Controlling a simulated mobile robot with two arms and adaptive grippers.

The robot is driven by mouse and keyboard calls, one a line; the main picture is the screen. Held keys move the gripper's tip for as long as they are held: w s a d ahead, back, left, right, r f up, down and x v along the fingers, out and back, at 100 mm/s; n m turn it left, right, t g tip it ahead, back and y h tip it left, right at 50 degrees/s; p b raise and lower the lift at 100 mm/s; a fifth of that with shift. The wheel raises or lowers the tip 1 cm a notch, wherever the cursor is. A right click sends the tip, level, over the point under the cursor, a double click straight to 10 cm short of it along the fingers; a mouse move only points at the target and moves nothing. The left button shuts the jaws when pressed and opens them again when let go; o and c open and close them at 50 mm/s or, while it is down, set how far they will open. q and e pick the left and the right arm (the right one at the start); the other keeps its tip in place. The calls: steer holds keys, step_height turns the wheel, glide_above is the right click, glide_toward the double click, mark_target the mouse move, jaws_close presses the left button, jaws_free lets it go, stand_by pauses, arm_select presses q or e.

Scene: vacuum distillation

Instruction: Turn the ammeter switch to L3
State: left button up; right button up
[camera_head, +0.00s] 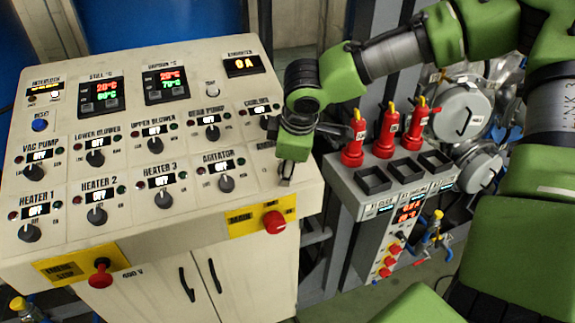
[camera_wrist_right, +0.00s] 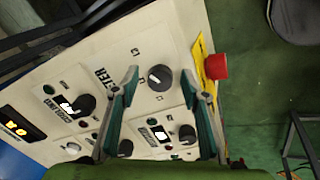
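The fingers are apart, with a gap on each side of the knob. In the head view my right gripper (camera_head: 287,178) points down over the panel's right part and hides this knob. The ammeter display (camera_head: 242,66) reads 0 A. I cannot tell which mark the knob points at. My left gripper is not in view.
The cream panel (camera_head: 125,225) carries several other black knobs, including the agitator knob (camera_head: 226,184) close by. A red main knob (camera_head: 274,222) and a red emergency stop (camera_head: 100,279) stick out from the front edge.

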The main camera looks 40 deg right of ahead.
steer(key=v, duration=1.2)
steer(key=shift+f, duration=0.1)
stand_by(0.4)
